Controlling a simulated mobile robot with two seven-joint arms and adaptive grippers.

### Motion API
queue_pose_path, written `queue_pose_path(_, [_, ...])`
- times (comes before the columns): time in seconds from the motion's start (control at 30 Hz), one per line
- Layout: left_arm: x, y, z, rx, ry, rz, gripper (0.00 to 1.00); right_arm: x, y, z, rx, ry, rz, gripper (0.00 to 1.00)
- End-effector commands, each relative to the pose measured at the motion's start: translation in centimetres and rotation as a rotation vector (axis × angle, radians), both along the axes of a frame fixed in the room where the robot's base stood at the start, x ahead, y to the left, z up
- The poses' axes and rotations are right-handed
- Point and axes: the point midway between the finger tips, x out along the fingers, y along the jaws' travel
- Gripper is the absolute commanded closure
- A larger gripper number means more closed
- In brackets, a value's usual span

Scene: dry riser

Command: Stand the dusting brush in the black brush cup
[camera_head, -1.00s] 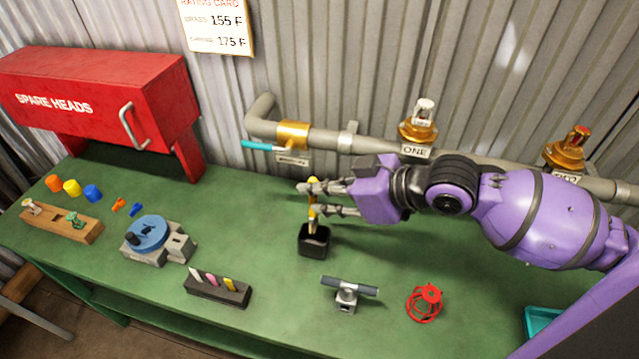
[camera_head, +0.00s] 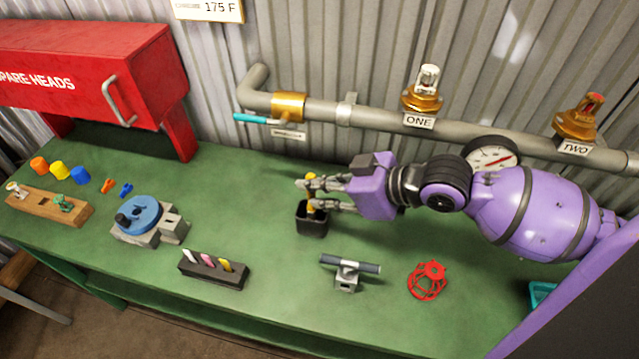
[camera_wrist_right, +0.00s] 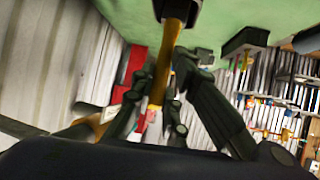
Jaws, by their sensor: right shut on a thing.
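The black brush cup (camera_head: 311,222) stands upright on the green bench. My right gripper (camera_head: 311,194) is shut on the dusting brush (camera_head: 310,181), whose yellow shaft shows between the fingers. The gripper is right at the cup's rim, in front of part of its opening. In the right wrist view the brush's yellow-brown shaft (camera_wrist_right: 174,62) runs between the fingers, and its far end meets the mouth of the dark cup (camera_wrist_right: 180,9). How deep it reaches inside is hidden. My left gripper is not in view.
A black block with colored sticks (camera_head: 213,272) lies left of the cup. A pipe (camera_head: 375,118) with gauge and heads runs behind.

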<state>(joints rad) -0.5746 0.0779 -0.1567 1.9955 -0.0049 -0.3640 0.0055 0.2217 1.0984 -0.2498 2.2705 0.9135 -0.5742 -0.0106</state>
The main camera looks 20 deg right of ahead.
Motion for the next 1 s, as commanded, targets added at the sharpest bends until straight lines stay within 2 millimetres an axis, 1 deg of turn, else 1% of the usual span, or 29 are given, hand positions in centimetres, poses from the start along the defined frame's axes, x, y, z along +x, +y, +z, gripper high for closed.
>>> queue_pose_path(0.2, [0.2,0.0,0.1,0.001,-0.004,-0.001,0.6,0.0,0.0,0.0,0.001,-0.001,0.0,1.0])
queue_pose_path(0.23, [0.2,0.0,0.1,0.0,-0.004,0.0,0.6,0.0,0.0,0.0,0.001,-0.001,0.0,0.82])
queue_pose_path(0.37, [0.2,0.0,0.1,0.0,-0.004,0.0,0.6,0.0,0.0,0.0,0.001,-0.001,0.0,0.65])
queue_pose_path(0.73, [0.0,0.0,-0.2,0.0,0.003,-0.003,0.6,-0.2,-0.2,0.1,-0.001,0.001,0.0,0.64])
queue_pose_path(0.87, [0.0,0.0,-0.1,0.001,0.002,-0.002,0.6,-1.2,-1.2,0.8,-0.003,0.002,-0.001,0.64])
queue_pose_path(1.0, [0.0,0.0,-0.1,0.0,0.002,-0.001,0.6,-2.8,-2.7,2.1,-0.006,0.004,-0.001,0.64])
